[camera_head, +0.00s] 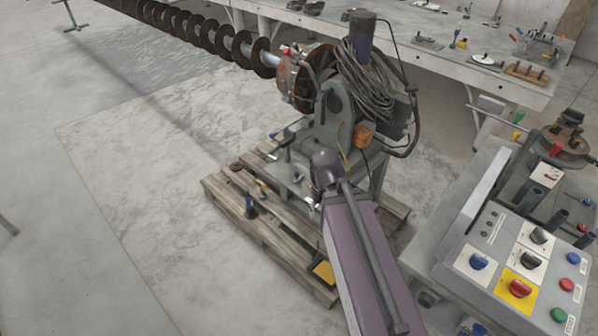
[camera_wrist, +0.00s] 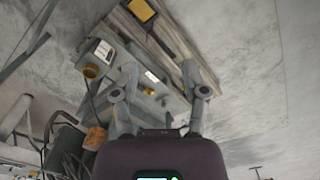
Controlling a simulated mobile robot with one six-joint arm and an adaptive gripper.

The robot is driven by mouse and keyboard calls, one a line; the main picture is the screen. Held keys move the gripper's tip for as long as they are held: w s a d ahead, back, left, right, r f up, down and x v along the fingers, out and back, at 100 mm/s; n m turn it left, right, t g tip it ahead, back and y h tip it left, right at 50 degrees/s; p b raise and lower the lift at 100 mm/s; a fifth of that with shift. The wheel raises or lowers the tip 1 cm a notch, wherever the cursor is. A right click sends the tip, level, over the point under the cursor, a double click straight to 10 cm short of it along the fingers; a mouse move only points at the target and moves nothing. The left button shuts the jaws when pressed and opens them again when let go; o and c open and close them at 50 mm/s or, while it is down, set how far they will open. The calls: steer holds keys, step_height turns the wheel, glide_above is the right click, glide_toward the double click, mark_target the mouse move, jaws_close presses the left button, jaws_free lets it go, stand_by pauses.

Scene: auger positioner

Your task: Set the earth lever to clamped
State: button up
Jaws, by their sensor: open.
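I cannot pick out the earth lever with certainty in either view. The positioner (camera_head: 337,125) stands on a wooden pallet (camera_head: 225,200) and carries the long auger (camera_head: 210,32). In the head view my arm hides part of the base, and the fingers are not clear.
A control panel (camera_head: 520,262) with coloured knobs and buttons stands at the right. A workbench (camera_head: 400,55) with tools runs behind. Small tools and a yellow item (camera_head: 323,271) lie on the pallet. Cables (camera_head: 370,85) hang on the positioner. The floor at left is mostly clear.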

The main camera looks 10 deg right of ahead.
steer(key=shift+o, duration=0.8)
steer(key=shift+w, duration=0.1)
steer(key=m+b, duration=0.2)
steer(key=b, duration=1.4)
glide_above(297, 173)
step_height(297, 173, down, 16)
steer(key=shift+r, duration=0.15)
step_height(297, 173, down, 14)
steer(key=b, duration=1.3)
steer(key=shift+r, duration=0.15)
